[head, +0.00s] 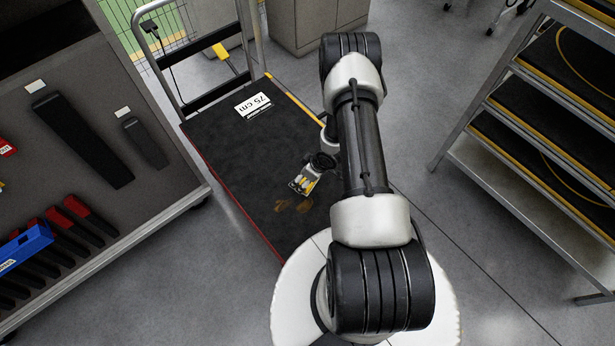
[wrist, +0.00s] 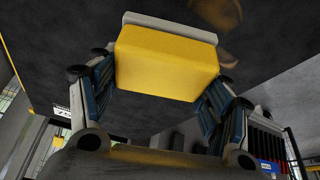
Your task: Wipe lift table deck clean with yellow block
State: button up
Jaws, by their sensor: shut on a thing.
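The lift table deck (head: 225,150) is a dark flat surface with a red edge on the left and a yellow edge at the upper right. Brown stains (head: 304,207) lie on its near part, just below my gripper (head: 303,184) in the head view. My gripper is shut on the yellow block (wrist: 165,65), with a finger on each side. The block has a pale grey layer on its far face, towards the deck. A brown stain (wrist: 222,14) shows beyond the block in the wrist view. I cannot tell whether the block touches the deck.
A "75 cm" label (head: 252,105) lies on the deck's far part. A metal handle frame (head: 200,60) stands at its far end. A tool board with red and blue items (head: 75,215) is on the left. A shelf rack (head: 540,110) stands at right, with clear floor before it.

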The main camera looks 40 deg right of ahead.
jog(key=shift+r+p, duration=0.7)
jog(key=shift+r, duration=0.55)
